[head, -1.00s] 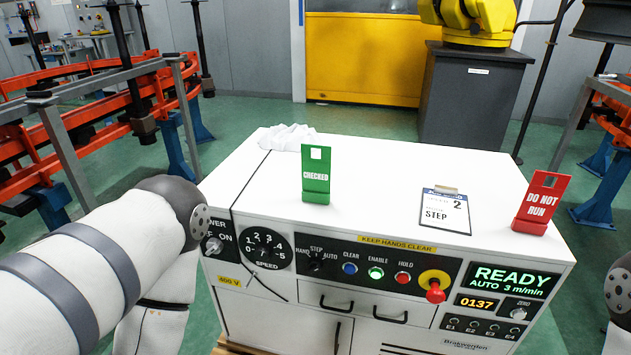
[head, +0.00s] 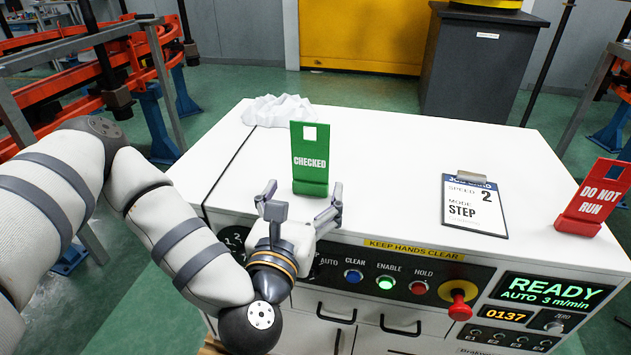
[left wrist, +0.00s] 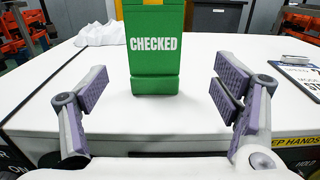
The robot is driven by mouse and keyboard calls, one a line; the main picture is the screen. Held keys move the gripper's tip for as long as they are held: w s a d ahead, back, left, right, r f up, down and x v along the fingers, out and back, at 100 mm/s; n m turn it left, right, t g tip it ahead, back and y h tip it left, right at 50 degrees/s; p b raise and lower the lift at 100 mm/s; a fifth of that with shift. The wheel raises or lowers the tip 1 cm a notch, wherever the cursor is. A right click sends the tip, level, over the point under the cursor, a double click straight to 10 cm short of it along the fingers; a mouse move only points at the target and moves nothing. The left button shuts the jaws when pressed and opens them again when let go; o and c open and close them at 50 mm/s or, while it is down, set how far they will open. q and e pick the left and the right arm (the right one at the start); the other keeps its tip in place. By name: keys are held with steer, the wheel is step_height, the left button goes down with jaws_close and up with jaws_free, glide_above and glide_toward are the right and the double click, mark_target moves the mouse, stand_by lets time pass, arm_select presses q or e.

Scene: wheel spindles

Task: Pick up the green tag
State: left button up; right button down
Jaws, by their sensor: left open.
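The green tag (head: 310,160), marked "CHECKED", stands upright on the white cabinet top near its front edge. It has a square hole near its top. My left gripper (head: 305,200) is open just in front of the tag, with its fingers spread to either side and not touching it. In the left wrist view the green tag (left wrist: 154,50) stands beyond and between the open fingers (left wrist: 158,97), its top cut off by the frame. My right gripper is not in view.
A red "DO NOT RUN" tag (head: 594,198) stands at the right of the white cabinet top (head: 400,165). A job card on a clipboard (head: 473,205) lies between the tags. A crumpled white cloth (head: 278,110) lies at the back left. Buttons and a red knob (head: 459,306) line the front panel.

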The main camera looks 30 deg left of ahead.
mark_target(310, 165)
arm_select(q)
steer(key=x, duration=0.5)
steer(key=p+x, duration=0.1)
steer(key=x, duration=0.2)
steer(key=shift+a+r, duration=0.25)
steer(key=shift+a, duration=0.15)
steer(key=c, duration=1.3)
